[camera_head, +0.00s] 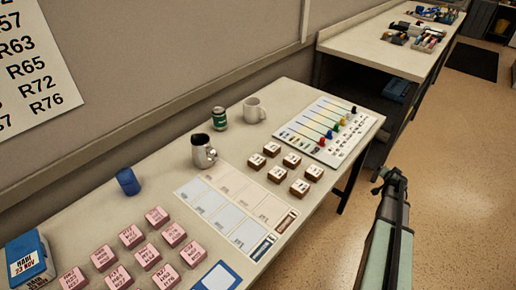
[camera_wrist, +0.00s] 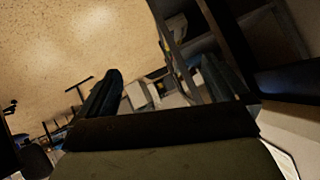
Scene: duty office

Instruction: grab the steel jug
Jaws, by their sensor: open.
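My gripper (camera_head: 391,177) is off the table's right side, over the floor, well apart from the jug. In the wrist view my gripper (camera_wrist: 160,88) shows two dark fingers spread apart with nothing between them. The jug is not visible in the wrist view.
Near the jug stand a green can (camera_head: 220,118), a white mug (camera_head: 254,110) and a blue cup (camera_head: 128,181). Brown-sided blocks (camera_head: 281,173), pink blocks (camera_head: 148,257) and a slider board (camera_head: 329,131) also lie on the table (camera_head: 169,162). A second table (camera_head: 372,42) stands behind.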

